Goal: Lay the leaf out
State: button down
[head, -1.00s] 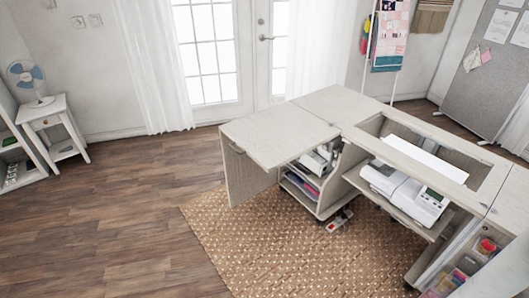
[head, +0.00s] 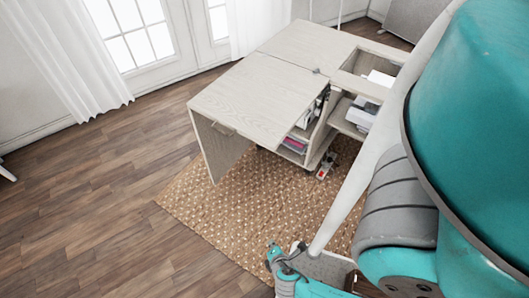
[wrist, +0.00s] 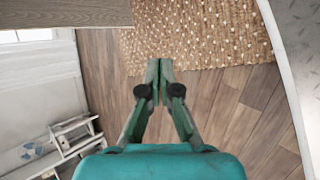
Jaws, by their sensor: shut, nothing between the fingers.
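The sewing cabinet (head: 310,42) stands on a woven rug. An upright panel (head: 222,155) stands beneath the leaf's outer end. In the wrist view a pale wooden board (wrist: 60,14), which looks like part of the cabinet, crosses the top left. My gripper (wrist: 159,66) is shut and empty, its fingertips together over the floor near the rug, apart from the board. In the head view my arm hides the cabinet's right side.
The woven rug (head: 250,200) lies under and in front of the cabinet. Open wooden floor (head: 90,190) spreads to the left. A red and white object (head: 326,167) is on the rug beside the cabinet. A white side table (wrist: 75,135) shows in the wrist view.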

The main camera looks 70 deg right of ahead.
jog(key=w+d+r+n+g+h, duration=0.2)
jog(key=w+d+r+g+h, duration=0.1)
jog(key=w+d+h, duration=0.3)
jog(key=w+d+r+n+g+h, duration=0.25)
jog(key=w+d, duration=0.25)
jog(key=d, duration=0.3)
jog(key=w+d+r+g+h, duration=0.3)
jog(key=w+r+g+h, duration=0.15)
jog(key=r, duration=0.25)
jog(key=s+d+r, duration=0.2)
jog(key=d+r, duration=0.5)
jog(key=d, duration=0.2)
